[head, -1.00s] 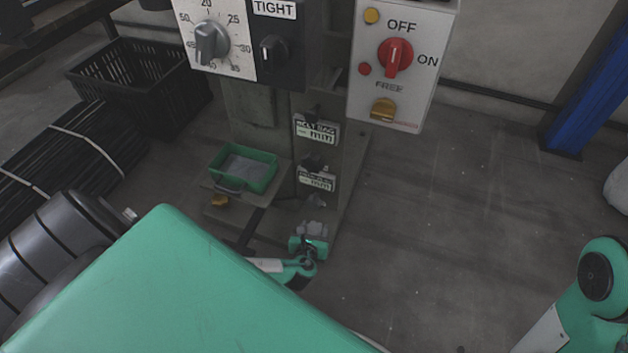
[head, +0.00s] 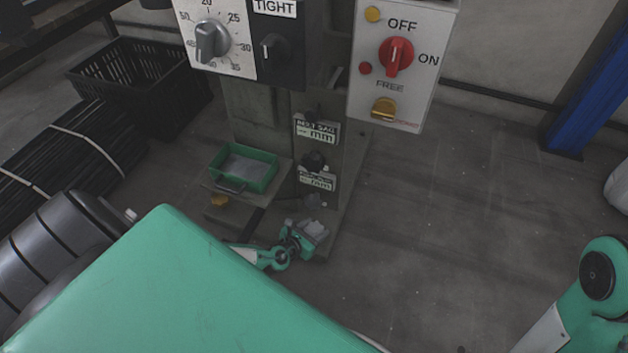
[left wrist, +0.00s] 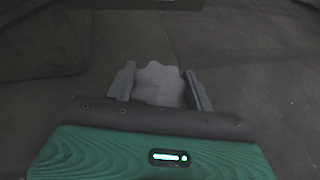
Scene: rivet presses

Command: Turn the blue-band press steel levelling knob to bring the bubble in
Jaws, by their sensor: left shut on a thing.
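The steel levelling knob (left wrist: 158,85) is a grey, lobed piece low at the foot of the press. In the left wrist view it sits between the two grey fingers of my left gripper (left wrist: 160,96), which is shut on it. In the head view my left gripper (head: 310,231) is down by the press base, tilted, and largely hides the knob. I cannot make out a bubble or a blue band in either view. My right gripper is out of the head view; only part of my right arm shows at the lower right.
The press carries a dial panel (head: 228,62) and a white switch box (head: 409,90) with a red knob. A black crate (head: 165,98) stands behind.

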